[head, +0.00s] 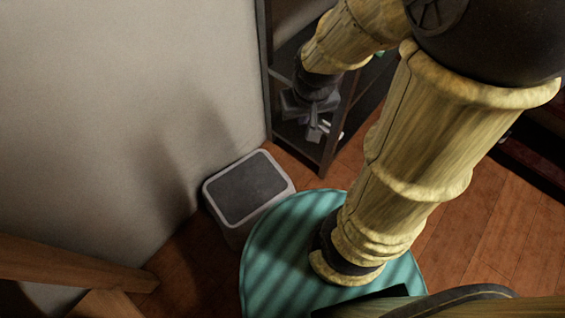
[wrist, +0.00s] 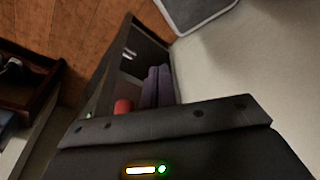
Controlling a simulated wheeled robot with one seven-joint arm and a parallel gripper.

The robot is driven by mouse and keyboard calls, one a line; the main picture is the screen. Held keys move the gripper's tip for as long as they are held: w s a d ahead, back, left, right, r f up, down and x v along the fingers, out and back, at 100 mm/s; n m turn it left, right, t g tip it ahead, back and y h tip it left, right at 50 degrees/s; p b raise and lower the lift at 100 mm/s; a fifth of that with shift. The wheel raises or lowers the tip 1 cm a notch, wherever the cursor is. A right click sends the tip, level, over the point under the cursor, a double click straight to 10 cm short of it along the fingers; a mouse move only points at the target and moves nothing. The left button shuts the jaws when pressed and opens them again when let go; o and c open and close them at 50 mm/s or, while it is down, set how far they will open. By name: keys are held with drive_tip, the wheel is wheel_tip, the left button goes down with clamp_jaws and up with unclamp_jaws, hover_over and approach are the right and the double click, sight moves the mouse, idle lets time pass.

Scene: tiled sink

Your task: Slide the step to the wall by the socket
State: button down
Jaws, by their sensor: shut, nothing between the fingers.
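The step (head: 249,188), a small stool with a dark grey top and pale rim, stands on the wooden floor close to the pale wall, left of the dark shelf unit. Part of the step (wrist: 195,10) also shows at the top of the wrist view. My gripper (head: 317,132) is in front of the shelf unit, up and to the right of the step and apart from it. I see no socket in either view.
The dark shelf unit (head: 326,160) is against the wall behind my gripper. A round teal striped surface (head: 283,246) partly overlaps the step in the head view. Wooden beams (head: 70,264) are at lower left. A red object (wrist: 122,106) is in the shelf.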

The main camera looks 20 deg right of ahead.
drive_tip(key=w+f+m+g+b, duration=0.1)
drive_tip(key=w+f+m+b, duration=0.3)
drive_tip(key=f, duration=0.9)
drive_tip(key=w+d+f+m+b, duration=0.1)
drive_tip(key=w+f+m+b, duration=0.3)
drive_tip(key=f, duration=1)
drive_tip(key=w+f+m+g+b, duration=0.1)
drive_tip(key=w+f+m+b, duration=0.3)
drive_tip(key=w+f, duration=0.4)
wheel_tip(320, 180, down, 6)
drive_tip(key=shift+w+d+r+g+b, duration=0.3)
drive_tip(key=shift+d+b, duration=0.1)
drive_tip(key=shift+b, duration=0.3)
drive_tip(key=shift+f, duration=0.15)
wheel_tip(320, 180, down, 10)
drive_tip(key=f+b, duration=0.1)
drive_tip(key=b, duration=0.6)
drive_tip(key=s+a+b, duration=0.1)
drive_tip(key=s+a+r+b, duration=0.1)
drive_tip(key=a, duration=0.1)
drive_tip(key=shift+a+r, duration=0.15)
drive_tip(key=shift+a, duration=0.1)
